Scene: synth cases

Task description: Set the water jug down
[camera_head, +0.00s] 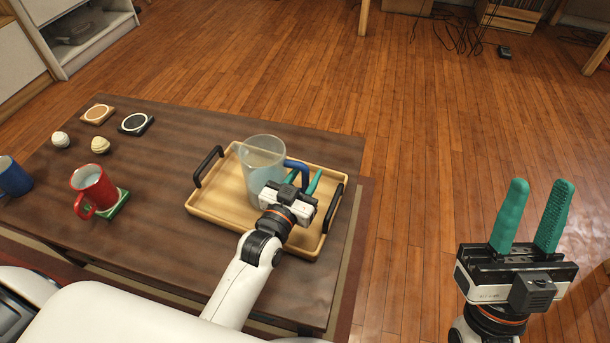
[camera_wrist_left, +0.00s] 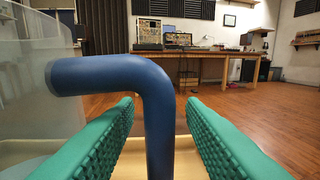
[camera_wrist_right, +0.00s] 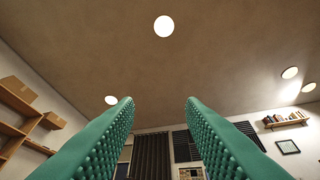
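The water jug (camera_head: 262,160), clear with a blue handle (camera_head: 298,164), stands upright on the wooden tray (camera_head: 222,212). My left gripper (camera_head: 304,177) is at the handle side of the jug. In the left wrist view the handle (camera_wrist_left: 156,115) runs down between the two green fingers, with a gap on each side, so the gripper is open around it. The clear jug wall (camera_wrist_left: 50,75) is at the left of that view. The left wrist partly hides the jug's lower right side. My right gripper (camera_head: 540,185) is open and empty, off to the right over the floor.
The tray has black handles (camera_head: 207,166) at its ends and sits near the right edge of the dark table (camera_head: 160,240). A red mug (camera_head: 95,188) on a green coaster (camera_head: 118,205), a blue mug (camera_head: 14,177), two small balls (camera_head: 100,144) and two coasters (camera_head: 136,124) are left.

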